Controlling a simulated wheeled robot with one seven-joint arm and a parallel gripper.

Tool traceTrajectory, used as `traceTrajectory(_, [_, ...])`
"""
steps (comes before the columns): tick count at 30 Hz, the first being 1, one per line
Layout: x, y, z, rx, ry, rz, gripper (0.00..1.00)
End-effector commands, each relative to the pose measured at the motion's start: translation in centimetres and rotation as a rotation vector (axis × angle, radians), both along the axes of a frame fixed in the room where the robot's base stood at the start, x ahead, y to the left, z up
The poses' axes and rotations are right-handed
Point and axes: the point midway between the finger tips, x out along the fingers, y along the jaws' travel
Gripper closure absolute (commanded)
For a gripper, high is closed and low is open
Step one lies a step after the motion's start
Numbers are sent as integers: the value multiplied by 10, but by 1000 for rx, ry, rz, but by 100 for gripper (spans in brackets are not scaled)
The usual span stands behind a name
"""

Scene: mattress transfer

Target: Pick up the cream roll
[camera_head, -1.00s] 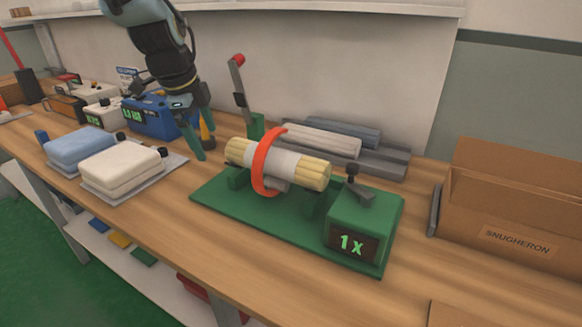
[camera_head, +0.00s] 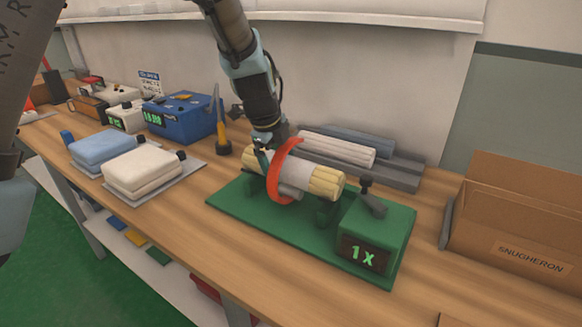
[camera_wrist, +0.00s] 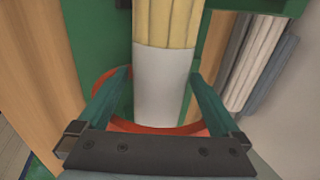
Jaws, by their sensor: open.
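The cream roll (camera_head: 324,181) lies level across a green stand (camera_head: 235,205), with a pale band around its middle and an orange-red ring (camera_head: 284,170) around it. In the wrist view the cream roll (camera_wrist: 166,24) runs up the middle, its white band nearest me. My gripper (camera_head: 266,152) is over the left part of the roll, by the ring. In the wrist view my gripper (camera_wrist: 161,78) is open, with one green finger to each side of the white band and gaps between. The roll's near end is hidden behind the gripper body.
A green box (camera_head: 374,236) reading 1X joins the stand. Behind it a grey rack (camera_head: 398,177) holds a whitish roll (camera_head: 337,149) and a blue-grey roll. Folded blue (camera_head: 103,147) and white (camera_head: 145,171) pads lie left. An open carton (camera_head: 530,225) stands right.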

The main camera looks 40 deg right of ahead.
Motion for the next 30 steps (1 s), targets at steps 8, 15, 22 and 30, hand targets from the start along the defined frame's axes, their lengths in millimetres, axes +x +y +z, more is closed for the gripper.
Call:
traceTrajectory(8, [3, -9, -24, 0, -1, 1, 0])
traceTrajectory(15, [3, -9, -24, -1, -1, 1, 3])
traceTrajectory(22, [3, -9, -24, 0, -1, 1, 29])
traceTrajectory(30, [3, -9, -24, 0, -1, 1, 60])
